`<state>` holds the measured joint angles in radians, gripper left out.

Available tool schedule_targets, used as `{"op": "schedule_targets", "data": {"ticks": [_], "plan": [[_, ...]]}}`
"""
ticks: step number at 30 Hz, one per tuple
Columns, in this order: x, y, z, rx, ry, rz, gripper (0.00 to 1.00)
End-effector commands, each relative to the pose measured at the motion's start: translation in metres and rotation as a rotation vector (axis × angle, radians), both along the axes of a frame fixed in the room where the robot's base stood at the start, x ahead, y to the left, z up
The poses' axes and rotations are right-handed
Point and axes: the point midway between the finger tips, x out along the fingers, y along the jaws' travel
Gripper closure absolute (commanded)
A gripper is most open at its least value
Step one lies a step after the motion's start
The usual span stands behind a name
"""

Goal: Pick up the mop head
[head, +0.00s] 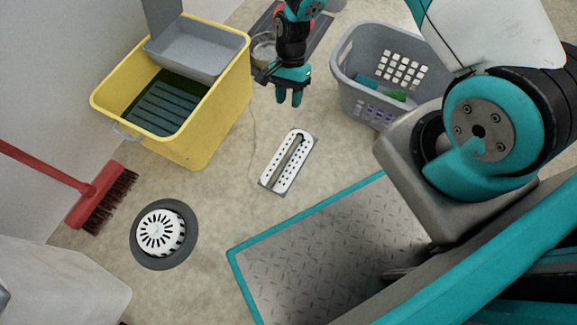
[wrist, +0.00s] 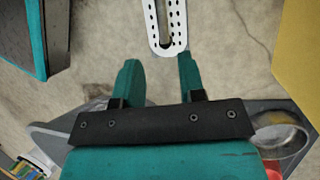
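The mop head appears to be the long white perforated plate (head: 294,152) with a grey strip along its middle, lying flat on the floor in the head view. One rounded end of it (wrist: 178,38) shows at the top of the wrist view; the rest is cut off there. My gripper (head: 289,102) is above the floor beyond the plate's far end in the head view, apart from it. In the wrist view my gripper (wrist: 159,75) has its two teal fingers spread, with nothing between them.
A yellow bucket (head: 208,140) with a grey wringer (head: 195,48) stands left of my gripper. A grey laundry basket (head: 357,98) stands to the right. A red broom (head: 97,190) and a round floor drain (head: 160,233) are at lower left. Floor around the plate is clear.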

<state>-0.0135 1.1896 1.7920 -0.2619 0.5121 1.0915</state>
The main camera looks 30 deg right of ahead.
Motion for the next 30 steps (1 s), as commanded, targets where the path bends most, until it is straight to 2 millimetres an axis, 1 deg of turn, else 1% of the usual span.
{"op": "schedule_targets", "data": {"ticks": [1, 5, 8, 12, 15, 18, 21, 27, 30], "plan": [[-0.002, -0.002, -0.017, -0.006, 0.009, -0.015, 0.63], [-0.007, -0.001, -0.036, -0.014, 0.018, -0.032, 0.63], [-0.014, 0.003, -0.054, -0.015, 0.02, -0.032, 0.63], [-0.026, 0.01, -0.085, -0.015, 0.021, -0.031, 0.63], [-0.034, 0.015, -0.105, -0.015, 0.02, -0.031, 0.63], [-0.041, 0.019, -0.121, -0.014, 0.019, -0.032, 0.63], [-0.045, 0.022, -0.131, -0.014, 0.019, -0.031, 0.63], [-0.048, 0.024, -0.137, -0.014, 0.017, -0.031, 0.63], [-0.05, 0.026, -0.144, -0.014, 0.017, -0.03, 0.63]]}}
